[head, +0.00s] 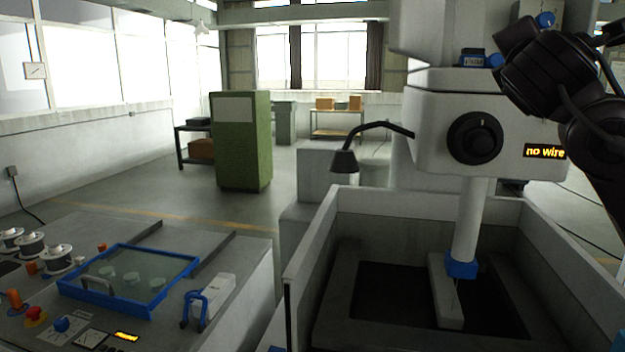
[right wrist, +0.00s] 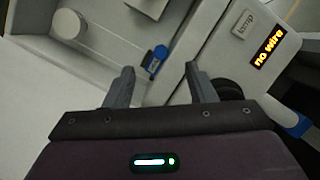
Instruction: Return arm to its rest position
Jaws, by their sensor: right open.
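My right arm (head: 560,80) comes in from the upper right of the head view, raised beside the white machine head (head: 435,125). Its fingertips cannot be made out in that view. In the right wrist view my right gripper (right wrist: 160,75) has its two grey fingers apart, with nothing between them. The machine head and a lit "no wire" display (right wrist: 268,50) show beyond the fingers. The same display also shows in the head view (head: 545,152). My left gripper is not in view.
The machine's tank (head: 310,240) has raised walls around the column with a blue collar (head: 461,269). At left a bench holds a blue-framed clear lid (head: 75,291), spools (head: 57,258) and knobs. Open floor lies behind, near a green cabinet (head: 242,150).

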